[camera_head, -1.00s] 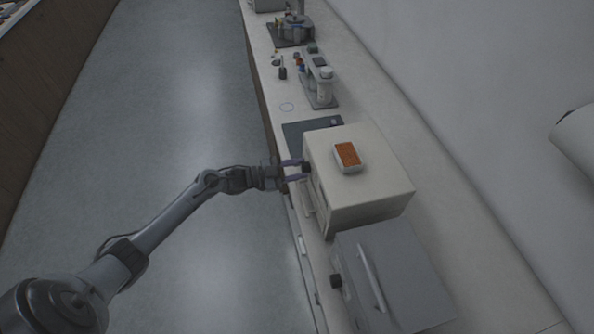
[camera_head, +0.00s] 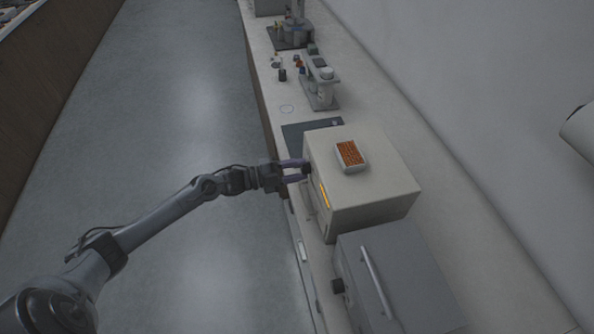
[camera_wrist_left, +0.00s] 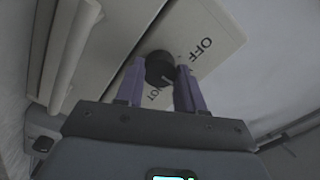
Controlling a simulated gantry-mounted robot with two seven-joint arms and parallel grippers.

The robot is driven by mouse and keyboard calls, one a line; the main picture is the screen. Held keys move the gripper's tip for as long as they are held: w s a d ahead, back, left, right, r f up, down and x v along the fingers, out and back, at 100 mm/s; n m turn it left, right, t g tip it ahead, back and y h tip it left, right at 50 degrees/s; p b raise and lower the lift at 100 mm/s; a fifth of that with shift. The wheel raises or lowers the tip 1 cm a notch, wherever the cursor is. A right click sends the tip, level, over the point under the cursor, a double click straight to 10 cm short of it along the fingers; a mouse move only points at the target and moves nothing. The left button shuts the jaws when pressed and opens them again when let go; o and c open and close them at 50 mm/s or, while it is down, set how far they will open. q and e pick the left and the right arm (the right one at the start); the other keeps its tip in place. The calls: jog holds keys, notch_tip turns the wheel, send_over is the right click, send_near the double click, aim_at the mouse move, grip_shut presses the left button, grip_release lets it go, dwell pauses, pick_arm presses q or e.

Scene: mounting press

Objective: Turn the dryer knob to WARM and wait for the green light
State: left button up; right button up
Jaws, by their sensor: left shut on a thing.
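The dryer (camera_head: 365,200) is a cream box on the counter, its front facing left in the head view. An orange strip (camera_head: 325,195) glows on that front; I see no green light. My left gripper (camera_head: 303,172) is at the front's far end. In the left wrist view, its purple fingers (camera_wrist_left: 160,85) are shut on the round black knob (camera_wrist_left: 158,66). "OFF" is readable beside the knob, and another label, partly hidden, ends in "OT". A pale mark shows on the knob, but which setting it points to is unclear. My right gripper is not in view.
A small white tray with orange contents (camera_head: 350,155) sits on the dryer. A grey box with a handle (camera_head: 395,280) stands close in front. A dark flat plate (camera_head: 311,133) and lab devices (camera_head: 318,85) lie further back. The floor aisle at left is clear.

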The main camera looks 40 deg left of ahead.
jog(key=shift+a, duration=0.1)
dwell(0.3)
pick_arm(q)
jog(key=o, duration=1)
jog(key=shift+o, duration=0.2)
jog(key=shift+s+a, duration=0.1)
jog(key=v, duration=1)
jog(key=shift+s+p, duration=0.25)
jog(key=shift+p, duration=0.1)
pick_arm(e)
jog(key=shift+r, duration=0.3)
pick_arm(q)
jog(key=shift+a, duration=0.15)
